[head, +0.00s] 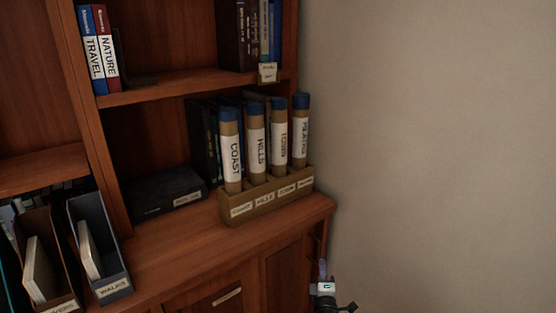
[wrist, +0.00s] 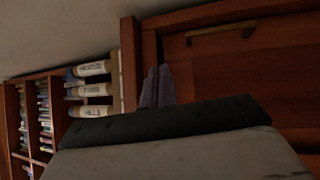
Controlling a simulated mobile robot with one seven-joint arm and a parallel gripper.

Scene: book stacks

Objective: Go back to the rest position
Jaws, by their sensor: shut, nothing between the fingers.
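My gripper (head: 323,270) is low at the bottom right of the head view, in front of the cabinet's right end and below the counter edge. Its fingers are together and empty. The fingers (wrist: 156,86) also show in the wrist view, in front of the wooden cabinet front, apart from the tubes. Several brown tubes with blue caps stand upright in a labelled holder (head: 262,207) on the counter. They include the COAST tube (head: 231,155), the HILLS tube (head: 256,145) and the TOWN tube (head: 278,140).
A dark box (head: 168,193) lies left of the holder. The WALKS file box (head: 98,250) stands at the lower left. A drawer handle (head: 227,296) is on the cabinet front. The TRAVEL book (head: 92,52) is on the upper shelf. A bare wall (head: 430,140) closes the right side.

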